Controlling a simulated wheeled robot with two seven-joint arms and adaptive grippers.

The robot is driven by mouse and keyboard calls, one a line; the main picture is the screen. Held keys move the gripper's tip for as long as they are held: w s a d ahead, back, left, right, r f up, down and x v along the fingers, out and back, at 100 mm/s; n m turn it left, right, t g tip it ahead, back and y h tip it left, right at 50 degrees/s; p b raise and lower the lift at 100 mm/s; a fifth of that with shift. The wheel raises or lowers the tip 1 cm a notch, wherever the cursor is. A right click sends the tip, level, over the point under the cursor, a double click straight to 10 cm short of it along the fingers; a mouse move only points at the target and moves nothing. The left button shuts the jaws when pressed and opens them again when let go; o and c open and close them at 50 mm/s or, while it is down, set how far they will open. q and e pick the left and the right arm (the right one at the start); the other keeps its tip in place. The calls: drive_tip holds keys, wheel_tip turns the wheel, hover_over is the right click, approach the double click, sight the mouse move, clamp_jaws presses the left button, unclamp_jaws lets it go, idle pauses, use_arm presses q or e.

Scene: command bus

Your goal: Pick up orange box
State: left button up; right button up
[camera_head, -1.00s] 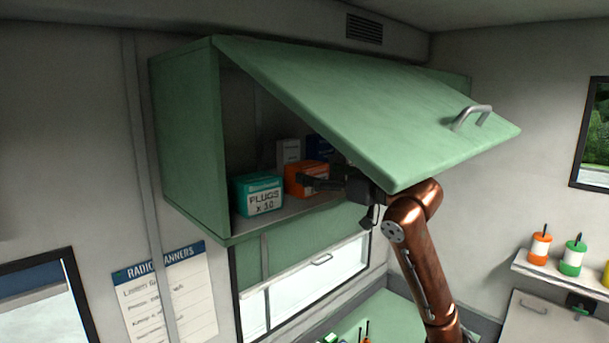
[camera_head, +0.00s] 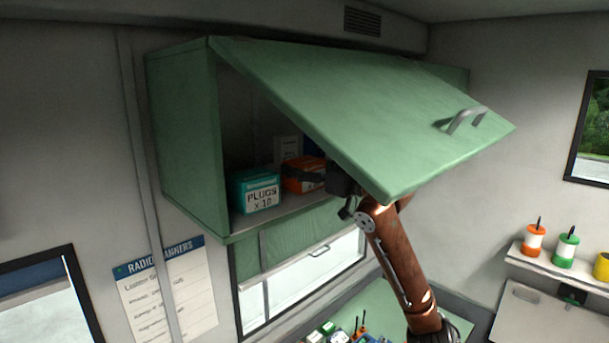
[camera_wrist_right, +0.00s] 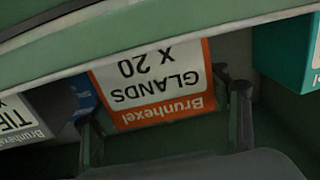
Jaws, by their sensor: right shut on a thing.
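The orange box (camera_head: 302,174) sits inside the green overhead cabinet (camera_head: 184,140), behind the raised door. Whether the box is clear of the shelf cannot be told. My left gripper is not in view.
A teal "PLUGS x 10" box (camera_head: 256,191) stands just left of the orange box. A white box (camera_head: 287,149) and a blue box stand behind. The raised green door (camera_head: 375,115) hangs close above my right arm. A window lies below the cabinet.

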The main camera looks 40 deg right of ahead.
drive_tip(key=c, duration=0.6)
drive_tip(key=shift+r, duration=0.1)
